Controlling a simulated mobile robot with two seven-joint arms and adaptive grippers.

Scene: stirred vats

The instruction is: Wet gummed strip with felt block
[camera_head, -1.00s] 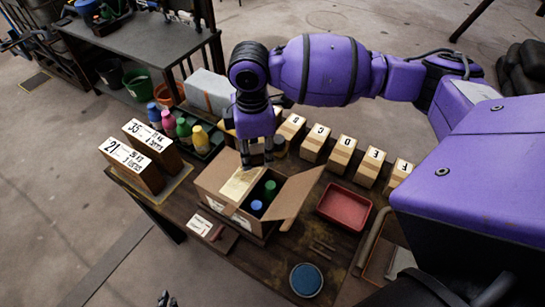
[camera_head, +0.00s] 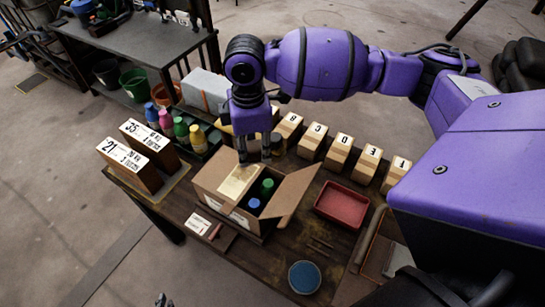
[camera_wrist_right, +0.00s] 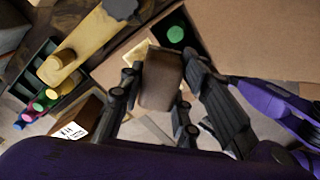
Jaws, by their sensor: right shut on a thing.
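My right gripper (camera_head: 256,158) is over the back of an open cardboard box (camera_head: 222,196). In the right wrist view its fingers (camera_wrist_right: 165,75) are shut on a brown block (camera_wrist_right: 160,82), which looks like the felt block. A pale tan strip (camera_head: 238,182) lies across the left part of the box top, just left of the fingers; I take it for the gummed strip. I cannot tell whether the block touches it. A green-capped and a blue-capped bottle (camera_head: 254,204) stand in the box. A small dark tip of my left gripper (camera_head: 162,300) shows at the bottom edge.
A blue round dish (camera_head: 304,278) and a red tray (camera_head: 341,205) are on the bench. Numbered blocks (camera_head: 130,165) and colored bottles (camera_head: 181,130) are left. The box's right flap (camera_head: 292,192) sticks outward.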

